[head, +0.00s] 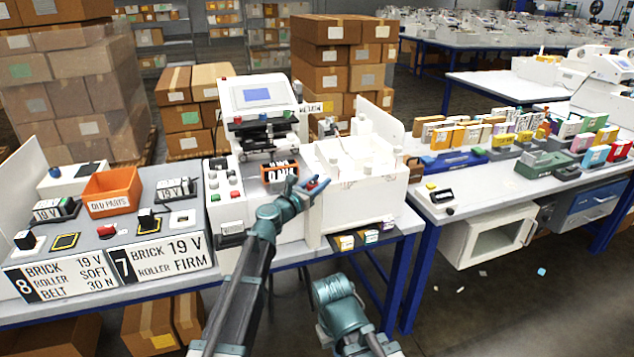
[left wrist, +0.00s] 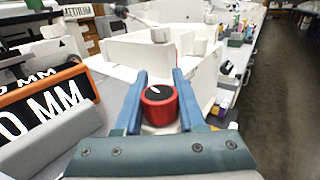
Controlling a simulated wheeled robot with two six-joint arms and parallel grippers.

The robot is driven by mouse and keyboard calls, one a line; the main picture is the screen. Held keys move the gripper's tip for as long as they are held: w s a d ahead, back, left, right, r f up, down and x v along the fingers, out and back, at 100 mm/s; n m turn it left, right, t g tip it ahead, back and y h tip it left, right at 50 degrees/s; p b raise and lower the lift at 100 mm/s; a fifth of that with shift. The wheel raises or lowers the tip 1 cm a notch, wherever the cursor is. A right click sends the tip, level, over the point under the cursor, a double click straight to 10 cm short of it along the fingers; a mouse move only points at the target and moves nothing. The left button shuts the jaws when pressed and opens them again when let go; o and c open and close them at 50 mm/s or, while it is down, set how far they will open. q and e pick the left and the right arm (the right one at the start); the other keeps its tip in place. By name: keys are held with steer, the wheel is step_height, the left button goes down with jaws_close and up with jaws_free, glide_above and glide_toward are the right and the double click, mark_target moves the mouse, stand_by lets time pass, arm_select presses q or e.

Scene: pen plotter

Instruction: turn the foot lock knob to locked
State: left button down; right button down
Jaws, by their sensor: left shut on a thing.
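The foot lock knob (left wrist: 158,103) is a red cylinder with a black top and a white pointer mark, seen in the left wrist view. Its mark points toward the upper left of that view; no locked or unlocked label is readable. My left gripper (left wrist: 160,88) has its two blue fingers on either side of the knob, shut on it. My right gripper is not in view; only a teal arm part shows low in the middle.
An orange-framed display (head: 280,175), partly covered, is just left of the gripper. White open bins (head: 365,185) stand to its right. An orange parts box (head: 112,192) and several labelled blocks are on the left table.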

arm_select(q)
steer(key=shift+s+d+m+g+h, duration=0.15)
steer(key=shift+s+m+g+h, duration=0.05)
steer(key=shift+m+g+h, duration=0.9)
steer(key=shift+s+d+m+g+h, duration=0.2)
steer(key=shift+m+g+h, duration=0.7)
steer(key=shift+g, duration=0.4)
steer(key=shift+s+d+m+g+h, duration=0.15)
steer(key=shift+s+m+g+h, duration=0.05)
steer(key=shift+m+g+h, duration=0.9)
steer(key=c, duration=0.5)
jaws_free()
steer(key=v, duration=1.3)
steer(key=shift+a+r, duration=0.2)
steer(key=shift+a, duration=0.2)
steer(key=shift+s, duration=0.15)
